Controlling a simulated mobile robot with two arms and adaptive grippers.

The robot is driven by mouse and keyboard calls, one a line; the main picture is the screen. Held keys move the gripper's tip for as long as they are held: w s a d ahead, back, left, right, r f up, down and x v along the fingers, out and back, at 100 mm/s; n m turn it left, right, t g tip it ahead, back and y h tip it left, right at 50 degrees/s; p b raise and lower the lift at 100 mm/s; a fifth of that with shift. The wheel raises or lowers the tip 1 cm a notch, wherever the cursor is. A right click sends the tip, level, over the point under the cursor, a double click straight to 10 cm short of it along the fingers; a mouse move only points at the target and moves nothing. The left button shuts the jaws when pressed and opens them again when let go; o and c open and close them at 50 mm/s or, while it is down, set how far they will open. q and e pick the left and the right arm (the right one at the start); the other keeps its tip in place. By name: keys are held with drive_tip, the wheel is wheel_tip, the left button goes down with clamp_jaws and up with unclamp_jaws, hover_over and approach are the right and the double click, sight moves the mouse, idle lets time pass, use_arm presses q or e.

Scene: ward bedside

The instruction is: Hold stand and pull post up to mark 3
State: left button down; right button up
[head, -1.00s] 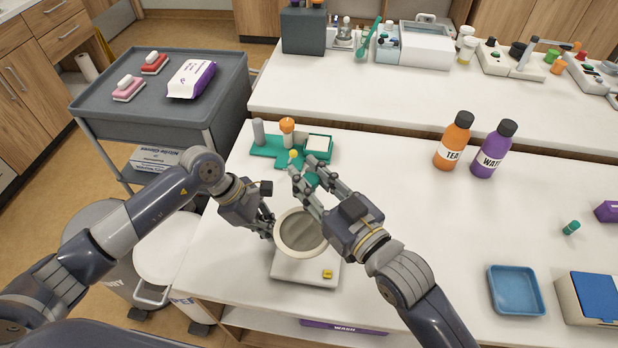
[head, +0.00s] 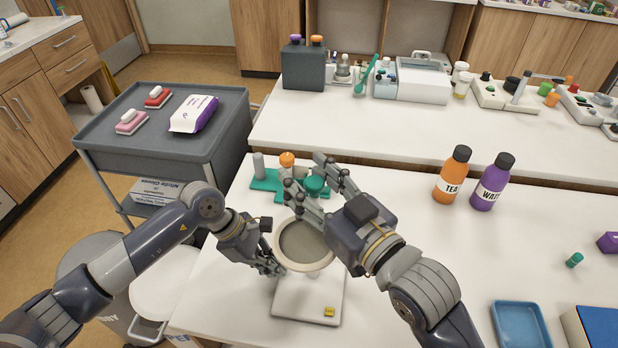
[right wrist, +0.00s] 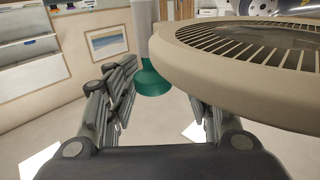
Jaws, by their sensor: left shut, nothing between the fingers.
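The stand has a pale square base (head: 300,299) with a yellow spot and a round beige-rimmed grille head (head: 305,243) above it. In the right wrist view, which looks upside down, its grey post (right wrist: 145,28) ends in a green knob (right wrist: 152,82), with the grille rim (right wrist: 235,85) beside it. My right gripper (head: 312,183) is open, its fingers spread either side of the green knob, with a gap at one side. My left gripper (head: 276,268) is shut and empty, beside the head's left edge above the base. The post's marks are not visible.
A green rack (head: 266,181) stands just behind the stand. An orange bottle (head: 450,180) and a purple bottle (head: 490,187) stand right of it. A blue tray (head: 521,325) lies at front right. The table between stand and tray is clear. A grey cart (head: 160,145) stands left.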

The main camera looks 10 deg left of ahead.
drive_tip(key=v, duration=0.7)
drive_tip(key=shift+s+d, duration=0.15)
idle(0.3)
use_arm(q)
drive_tip(key=shift+r+p, duration=1.3)
drive_tip(key=shift+r, duration=1.2)
use_arm(e)
wheel_tip(320, 180, up, 2)
drive_tip(key=shift+r, duration=0.25)
